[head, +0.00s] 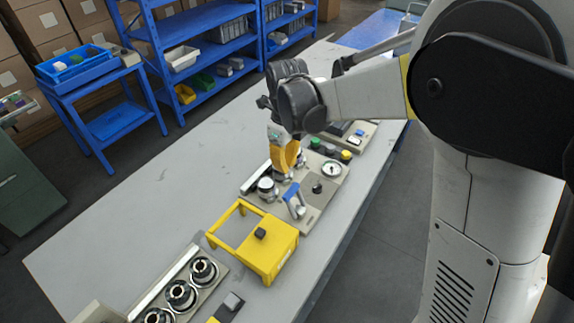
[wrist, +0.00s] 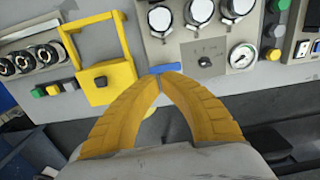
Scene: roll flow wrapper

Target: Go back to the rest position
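My gripper (head: 283,174) hangs over the grey control panel (head: 325,178), its yellow fingers pointing down. In the wrist view the fingertips of my gripper (wrist: 160,77) come together with nothing visible between them. A blue handle (head: 294,203) on the panel is below and to the right of the fingers in the head view, apart from them. In the wrist view the blue handle (wrist: 165,68) shows just beyond the fingertips. My arm reaches in from the right, bent downward at the wrist.
A yellow framed box (head: 272,248) with a black knob stands beside the panel. Round black-and-silver units (head: 180,295) sit at the near end of the grey table (head: 130,225). A gauge (head: 332,169) and coloured buttons are near the gripper. Blue shelves (head: 200,50) stand behind; the table's left side is clear.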

